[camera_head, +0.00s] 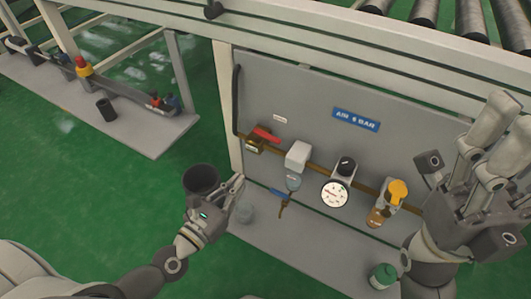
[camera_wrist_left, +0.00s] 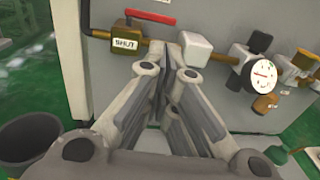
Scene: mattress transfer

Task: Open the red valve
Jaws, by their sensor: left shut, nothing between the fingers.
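The red valve has a red lever handle (camera_head: 265,134) on a brass body (camera_head: 254,147), at the left end of the pipe on the grey panel. In the left wrist view the red handle (camera_wrist_left: 150,18) lies along the pipe's direction, and the body bears a "SHUT" label (camera_wrist_left: 125,43). My left gripper (camera_head: 240,182) is shut and empty, below and a little left of the valve, apart from it. In the left wrist view its fingers (camera_wrist_left: 178,72) point toward the panel, right of the valve. My right gripper (camera_head: 508,110) is at the right edge, its fingertips unclear.
The pipe also carries a white box (camera_head: 298,155), a pressure gauge (camera_head: 334,194) and a yellow-capped fitting (camera_head: 398,191). A blue "AIR 6 BAR" sign (camera_head: 356,119) is above. A dark bin (camera_head: 200,178) is beside my left gripper. A green bottle (camera_head: 383,276) stands on the ledge.

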